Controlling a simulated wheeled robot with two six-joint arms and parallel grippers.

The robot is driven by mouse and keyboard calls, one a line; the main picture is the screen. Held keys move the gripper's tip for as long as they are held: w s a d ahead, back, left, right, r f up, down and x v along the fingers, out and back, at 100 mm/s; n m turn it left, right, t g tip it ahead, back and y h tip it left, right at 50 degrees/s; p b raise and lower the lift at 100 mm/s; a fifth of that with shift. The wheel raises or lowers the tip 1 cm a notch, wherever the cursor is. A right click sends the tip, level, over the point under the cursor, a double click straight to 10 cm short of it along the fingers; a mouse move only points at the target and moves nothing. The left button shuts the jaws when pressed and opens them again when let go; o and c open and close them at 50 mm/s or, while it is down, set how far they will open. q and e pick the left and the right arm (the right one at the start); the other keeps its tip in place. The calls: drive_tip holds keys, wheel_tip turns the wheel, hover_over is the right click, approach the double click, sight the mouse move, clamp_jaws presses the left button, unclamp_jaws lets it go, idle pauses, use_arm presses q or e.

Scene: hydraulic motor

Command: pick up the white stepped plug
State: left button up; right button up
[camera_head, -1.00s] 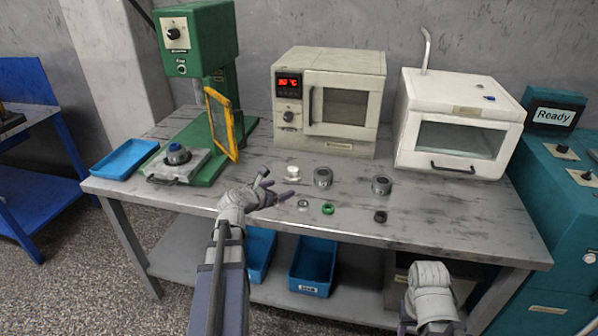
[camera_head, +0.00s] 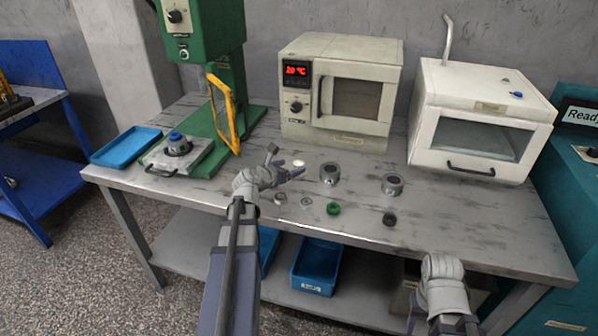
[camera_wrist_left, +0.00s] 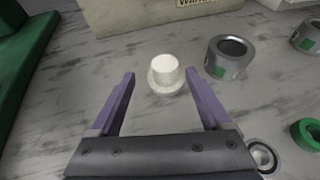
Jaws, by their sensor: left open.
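The white stepped plug (camera_head: 298,164) stands upright on the grey table (camera_head: 345,222), partly hidden by my left gripper (camera_head: 286,162) in the head view. In the left wrist view the plug (camera_wrist_left: 166,75) shows whole, with a wide round base and a narrower top. My left gripper (camera_wrist_left: 164,95) is open and empty. Its two purple fingers point toward the plug, one to each side in the picture, and the plug lies a little beyond the fingertips. My right arm shows at the lower right of the head view; its gripper cannot be made out.
Grey metal cups (camera_head: 330,173) and (camera_head: 392,185) stand right of the plug. A green ring (camera_head: 333,208), small metal rings (camera_head: 280,198) and a dark ring (camera_head: 389,218) lie nearer the front edge. The oven (camera_head: 340,92) and green press (camera_head: 228,90) stand behind.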

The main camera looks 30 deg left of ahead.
sight(296, 166)
use_arm(q)
drive_tip(key=x, duration=0.1)
drive_tip(key=b+x, duration=0.1)
drive_tip(key=x, duration=0.1)
drive_tip(key=b+x, duration=0.1)
drive_tip(key=x, duration=0.1)
drive_tip(key=shift+d+f, duration=0.1)
drive_tip(key=shift+d, duration=0.3)
drive_tip(key=shift+c, duration=0.3)
clamp_jaws()
